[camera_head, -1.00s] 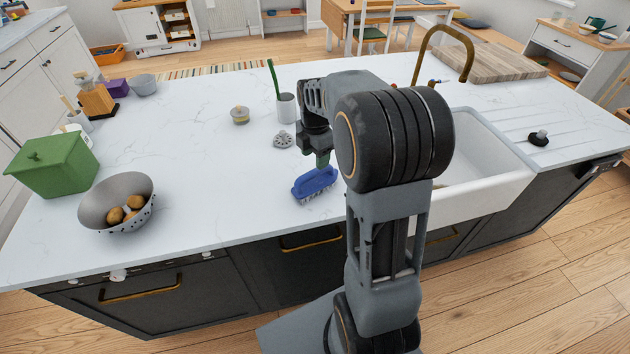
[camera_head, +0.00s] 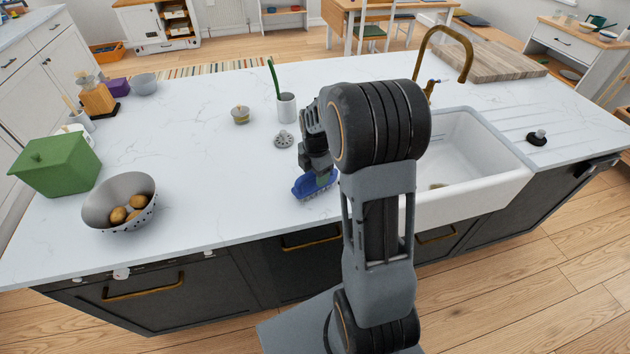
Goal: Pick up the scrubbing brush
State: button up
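The blue scrubbing brush (camera_head: 304,188) lies on the white worktop, left of the sink and near the front edge, bristles down. My gripper (camera_head: 322,178) points down at the brush and overlaps its top and right part. The fingertips are small and partly merged with the brush in view, so I cannot tell whether they are open around it or shut on it. The brush's right end is partly hidden by my arm.
A grey sink strainer (camera_head: 284,139) and a white cup (camera_head: 287,107) with a green-handled thing stand behind the brush. A colander (camera_head: 106,188) with potatoes is left, beside a green box (camera_head: 54,165). The white sink (camera_head: 465,198) is right. Worktop left of the brush is clear.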

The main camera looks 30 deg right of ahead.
jog(key=c, duration=1)
jog(key=shift+r, duration=0.5)
notch_tip(320, 180, up, 2)
jog(key=shift+r, duration=0.1)
jog(key=s+d+r, duration=0.1)
jog(key=r, duration=0.1)
jog(key=s+d+r+b, duration=0.1)
jog(key=d+r, duration=0.1)
jog(key=s+d+r+b, duration=0.1)
jog(key=s+r, duration=0.1)
jog(key=shift+d+r, duration=0.1)
jog(key=shift+d, duration=0.15)
grip_shut()
grip_release()
jog(key=s+d+r, duration=0.1)
jog(key=d, duration=0.1)
jog(key=s+d+r, duration=0.1)
jog(key=s+d, duration=0.1)
jog(key=s+d+r+b, duration=0.1)
jog(key=s+d, duration=0.1)
jog(key=shift+s+r, duration=0.15)
jog(key=shift+r, duration=0.15)
